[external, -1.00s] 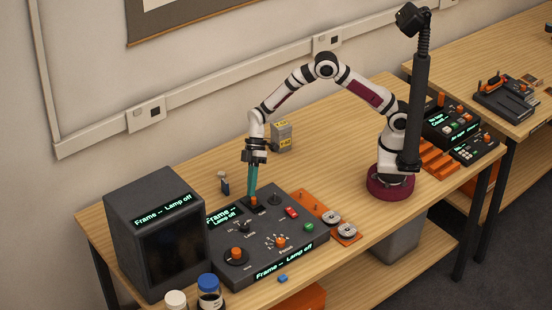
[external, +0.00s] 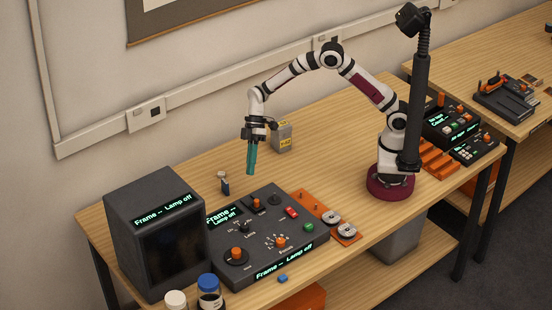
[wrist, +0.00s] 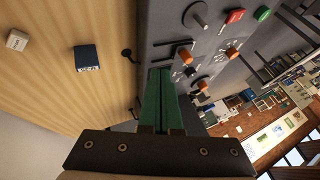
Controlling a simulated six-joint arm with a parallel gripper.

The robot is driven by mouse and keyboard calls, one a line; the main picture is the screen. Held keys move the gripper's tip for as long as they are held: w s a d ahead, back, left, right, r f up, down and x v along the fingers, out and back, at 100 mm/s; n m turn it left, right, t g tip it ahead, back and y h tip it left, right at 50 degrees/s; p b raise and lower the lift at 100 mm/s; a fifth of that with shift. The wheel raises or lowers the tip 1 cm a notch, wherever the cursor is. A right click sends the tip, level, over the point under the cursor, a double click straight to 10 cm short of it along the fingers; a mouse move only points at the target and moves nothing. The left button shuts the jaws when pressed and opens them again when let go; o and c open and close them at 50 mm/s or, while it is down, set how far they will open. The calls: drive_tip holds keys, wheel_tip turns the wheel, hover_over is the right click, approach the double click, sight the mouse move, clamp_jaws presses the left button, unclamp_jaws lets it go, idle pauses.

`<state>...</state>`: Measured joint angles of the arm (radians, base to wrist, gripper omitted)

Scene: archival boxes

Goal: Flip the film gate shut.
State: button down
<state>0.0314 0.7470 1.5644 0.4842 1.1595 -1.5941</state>
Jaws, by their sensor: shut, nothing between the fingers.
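My gripper (external: 250,171), with its teal fingers shut and empty, hangs above the back edge of the dark control panel (external: 289,218). In the wrist view, the closed fingers (wrist: 161,73) point at the panel's edge. A small dark fitting with an orange part (external: 257,202) sits at the back of the panel, below and apart from the fingertips; it seems to be the film gate. I cannot clearly tell its flap's angle. The panel's displays read "Frame -- Lamp off".
A dark monitor box (external: 150,225) stands left of the panel. An orange plate with two reels (external: 331,217) lies to its right. A small blue-and-white item (external: 225,186) and a grey box (external: 282,136) stand behind it. Bottles (external: 209,289) are at the front.

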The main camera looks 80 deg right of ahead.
drive_tip(key=v, duration=0.4)
drive_tip(key=shift+d+r, duration=0.1)
drive_tip(key=shift+r, duration=0.05)
